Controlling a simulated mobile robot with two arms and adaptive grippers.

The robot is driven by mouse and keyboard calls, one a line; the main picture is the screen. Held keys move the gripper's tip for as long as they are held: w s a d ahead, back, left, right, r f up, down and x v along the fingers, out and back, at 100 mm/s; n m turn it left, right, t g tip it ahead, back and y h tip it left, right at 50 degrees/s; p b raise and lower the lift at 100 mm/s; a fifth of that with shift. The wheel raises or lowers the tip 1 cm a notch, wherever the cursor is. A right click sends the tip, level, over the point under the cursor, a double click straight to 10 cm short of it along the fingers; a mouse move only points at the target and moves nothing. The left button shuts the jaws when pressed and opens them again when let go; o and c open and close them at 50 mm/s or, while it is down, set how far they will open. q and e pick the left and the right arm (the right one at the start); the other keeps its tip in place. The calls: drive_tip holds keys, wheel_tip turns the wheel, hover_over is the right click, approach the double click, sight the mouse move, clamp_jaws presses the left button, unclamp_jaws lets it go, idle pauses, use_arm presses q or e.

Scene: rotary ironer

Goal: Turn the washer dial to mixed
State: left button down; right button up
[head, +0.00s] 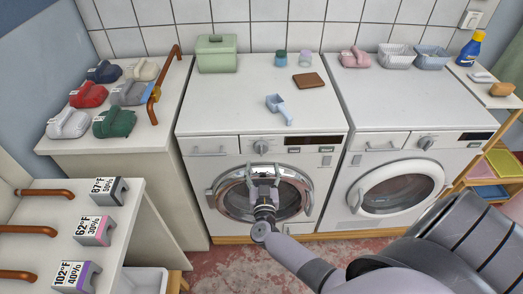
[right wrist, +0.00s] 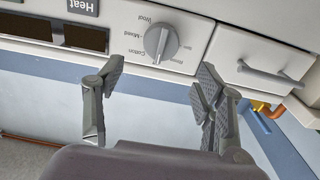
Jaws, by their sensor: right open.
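The dial (head: 261,147) is a grey round knob with a raised grip bar on the front panel of the left white machine (head: 205,170). In the right wrist view the dial (right wrist: 154,38) appears upside down, with "Wool", "Mixed" and "Cotton" printed around it. Which label its pointer marks, I cannot tell. My right gripper (head: 264,170) is in front of this machine's round door, just below the dial. In the right wrist view my right gripper (right wrist: 158,85) is open and empty, its fingers apart either side of the dial's line, not touching it. My left gripper is not in view.
A second white machine (head: 350,160) with its own dial (head: 425,142) stands to the right. A detergent drawer handle (right wrist: 265,72) is beside the dial. A blue scoop (head: 279,106) and a green box (head: 216,54) are on top.

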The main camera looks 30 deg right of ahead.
sight(261, 151)
drive_tip(key=x, duration=0.8)
drive_tip(key=shift+a, duration=0.1)
drive_tip(key=c, duration=1.1)
